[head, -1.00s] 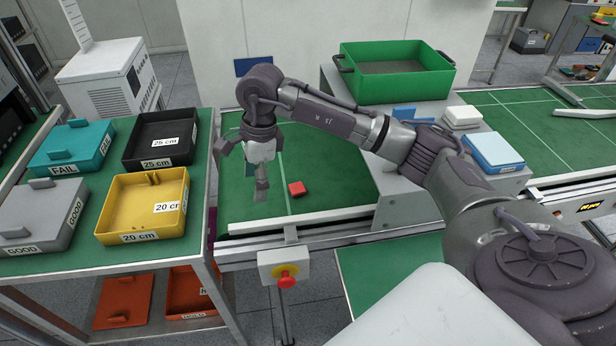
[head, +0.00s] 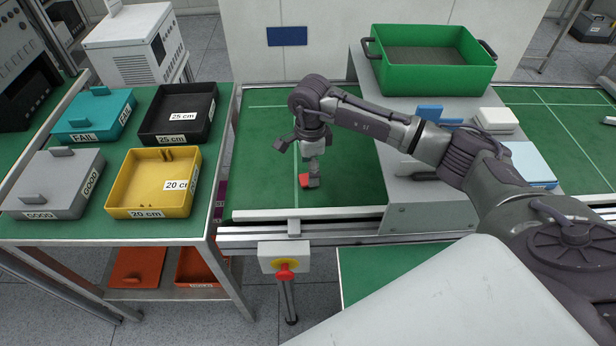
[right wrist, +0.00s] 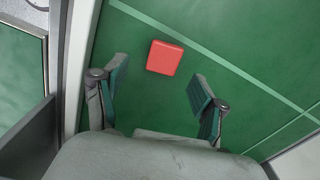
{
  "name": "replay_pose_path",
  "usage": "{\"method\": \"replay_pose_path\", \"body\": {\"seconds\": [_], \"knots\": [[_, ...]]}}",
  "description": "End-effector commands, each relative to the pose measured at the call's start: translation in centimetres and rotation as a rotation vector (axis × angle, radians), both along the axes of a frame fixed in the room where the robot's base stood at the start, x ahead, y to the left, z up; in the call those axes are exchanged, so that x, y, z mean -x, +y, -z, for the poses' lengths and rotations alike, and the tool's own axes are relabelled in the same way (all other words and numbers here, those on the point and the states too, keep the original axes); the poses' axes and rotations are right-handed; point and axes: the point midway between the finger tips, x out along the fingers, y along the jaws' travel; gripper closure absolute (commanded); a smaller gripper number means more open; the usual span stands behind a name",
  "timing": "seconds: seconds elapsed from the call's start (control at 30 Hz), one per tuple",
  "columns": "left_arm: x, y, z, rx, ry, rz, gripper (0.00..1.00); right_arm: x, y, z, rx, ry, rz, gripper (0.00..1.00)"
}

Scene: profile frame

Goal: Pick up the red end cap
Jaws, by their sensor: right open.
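The red end cap (head: 304,180) lies on the green conveyor belt, partly hidden behind my right gripper in the head view. In the right wrist view the end cap (right wrist: 164,57) is a small red rounded square, fully visible ahead of the fingertips and between their lines. My right gripper (head: 311,183) points down close to the cap. In the right wrist view the right gripper (right wrist: 155,92) is open and empty, with its fingers spread to either side and apart from the cap. My left gripper is not in view.
A pale rail (head: 260,214) edges the belt at the front. A table at left bears yellow (head: 125,205), black (head: 150,137), teal (head: 66,133) and grey (head: 50,200) trays. A green bin (head: 435,78) stands on a grey box at right. The belt around the cap is clear.

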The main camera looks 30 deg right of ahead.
Motion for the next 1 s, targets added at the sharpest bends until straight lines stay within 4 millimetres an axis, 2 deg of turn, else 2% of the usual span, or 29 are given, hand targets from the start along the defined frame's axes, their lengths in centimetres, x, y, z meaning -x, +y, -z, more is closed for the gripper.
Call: {"method": "replay_pose_path", "body": {"seconds": [0.03,0.1,0.23,0.5,0.57,0.8,1.0], "knots": [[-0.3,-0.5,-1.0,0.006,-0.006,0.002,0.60,-0.1,0.0,0.5,-0.001,0.005,0.002,0.29],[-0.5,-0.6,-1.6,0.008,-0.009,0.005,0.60,-0.3,-0.1,1.6,-0.002,0.006,0.002,0.29],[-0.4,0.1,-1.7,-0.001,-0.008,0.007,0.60,-0.3,-0.1,3.3,-0.001,0.004,0.000,0.29],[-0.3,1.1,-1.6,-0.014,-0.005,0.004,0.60,-0.4,-0.1,3.8,-0.001,-0.001,-0.001,0.29],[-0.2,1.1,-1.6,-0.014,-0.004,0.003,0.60,-0.4,-0.1,3.8,-0.001,0.000,0.000,0.36],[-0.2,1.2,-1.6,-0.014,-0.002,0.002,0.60,-0.4,-0.1,3.8,-0.001,0.000,0.000,0.76],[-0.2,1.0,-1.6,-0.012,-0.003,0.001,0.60,-0.4,-0.1,3.8,-0.001,0.000,0.000,0.78]]}}
